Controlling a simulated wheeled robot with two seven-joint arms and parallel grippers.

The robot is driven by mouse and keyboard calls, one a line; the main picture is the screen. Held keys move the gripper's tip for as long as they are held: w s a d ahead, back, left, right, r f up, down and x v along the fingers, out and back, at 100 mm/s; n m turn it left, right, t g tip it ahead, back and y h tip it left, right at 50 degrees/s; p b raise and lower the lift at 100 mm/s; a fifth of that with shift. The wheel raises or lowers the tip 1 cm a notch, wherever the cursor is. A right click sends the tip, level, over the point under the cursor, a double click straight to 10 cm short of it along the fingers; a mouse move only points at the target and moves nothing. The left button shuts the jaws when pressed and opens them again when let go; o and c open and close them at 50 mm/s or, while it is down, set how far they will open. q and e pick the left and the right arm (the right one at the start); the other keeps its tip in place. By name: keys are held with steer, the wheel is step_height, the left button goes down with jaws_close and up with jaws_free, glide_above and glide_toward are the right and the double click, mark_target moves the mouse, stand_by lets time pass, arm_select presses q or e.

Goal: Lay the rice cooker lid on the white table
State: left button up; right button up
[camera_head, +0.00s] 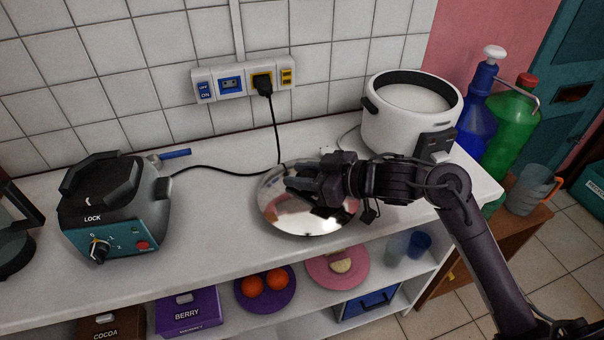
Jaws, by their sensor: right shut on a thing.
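The rice cooker lid (295,220) is a round, shiny metal disc. It lies on or just above the white table (225,240), in the middle of the view; I cannot tell whether it touches the surface. My right gripper (300,183) reaches in from the right over the lid and is shut on it, hiding its knob and upper right part. The white rice cooker (385,130) stands uncovered at the table's right end, with a pale filling showing inside. My left gripper is not in view.
A teal and black appliance (115,215) stands at the left, its cord running to the wall socket (262,82) behind the lid. Blue and green bottles (510,125) stand beyond the right end. The lower shelf holds boxes, plates and cups. Free table lies between appliance and lid.

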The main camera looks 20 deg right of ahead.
steer(key=shift+f, duration=0.4)
steer(key=o, duration=1.1)
steer(key=shift+r, duration=0.55)
steer(key=v, duration=1.2)
steer(key=shift+f, duration=0.1)
